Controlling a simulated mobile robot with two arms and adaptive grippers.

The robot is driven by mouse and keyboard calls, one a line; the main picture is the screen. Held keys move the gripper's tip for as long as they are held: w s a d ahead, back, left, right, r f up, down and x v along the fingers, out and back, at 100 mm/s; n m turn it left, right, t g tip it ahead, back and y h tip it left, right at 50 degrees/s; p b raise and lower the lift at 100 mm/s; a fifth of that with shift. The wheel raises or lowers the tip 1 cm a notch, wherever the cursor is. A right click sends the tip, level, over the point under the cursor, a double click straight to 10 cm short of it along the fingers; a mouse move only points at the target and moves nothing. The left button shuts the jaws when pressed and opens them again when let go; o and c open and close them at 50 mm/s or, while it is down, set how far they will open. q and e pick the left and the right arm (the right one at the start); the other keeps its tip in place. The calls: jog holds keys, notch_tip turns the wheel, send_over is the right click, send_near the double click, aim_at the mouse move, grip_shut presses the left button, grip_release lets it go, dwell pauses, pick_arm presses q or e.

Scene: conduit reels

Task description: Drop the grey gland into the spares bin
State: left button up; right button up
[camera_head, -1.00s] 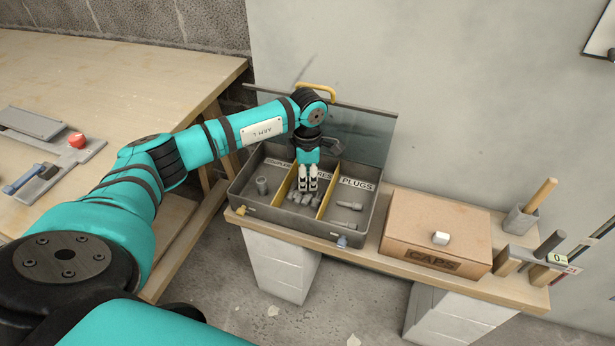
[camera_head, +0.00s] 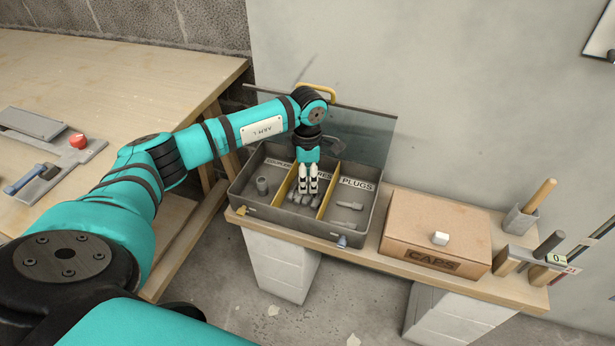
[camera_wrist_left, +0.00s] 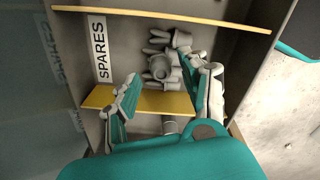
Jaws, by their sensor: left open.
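The spares bin is the middle compartment of an open grey case (camera_head: 285,222), with yellow dividers on both sides. In the left wrist view its SPARES label (camera_wrist_left: 100,48) shows on the wall. My left gripper (camera_head: 308,190) points down over this compartment, its fingers open and holding nothing that I can see. In the left wrist view the open fingers (camera_wrist_left: 170,80) flank a pile of grey fittings (camera_wrist_left: 160,66) in the compartment. I cannot tell which piece in the pile is the grey gland. My right gripper is out of view.
The left compartment holds a grey coupler (camera_head: 262,185); the PLUGS compartment holds grey plugs (camera_head: 350,205). The case's raised lid (camera_head: 370,140) stands behind. A cardboard CAPS box (camera_head: 425,215) is to the right. A wooden table (camera_head: 150,85) is on the left.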

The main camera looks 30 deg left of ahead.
aim_at(308, 182)
pick_arm(q)
notch_tip(308, 182, up, 8)
jog(key=shift+p, duration=0.4)
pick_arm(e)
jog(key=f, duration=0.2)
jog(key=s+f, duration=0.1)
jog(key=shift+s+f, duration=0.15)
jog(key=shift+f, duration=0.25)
pick_arm(q)
jog(key=shift+d, duration=0.1)
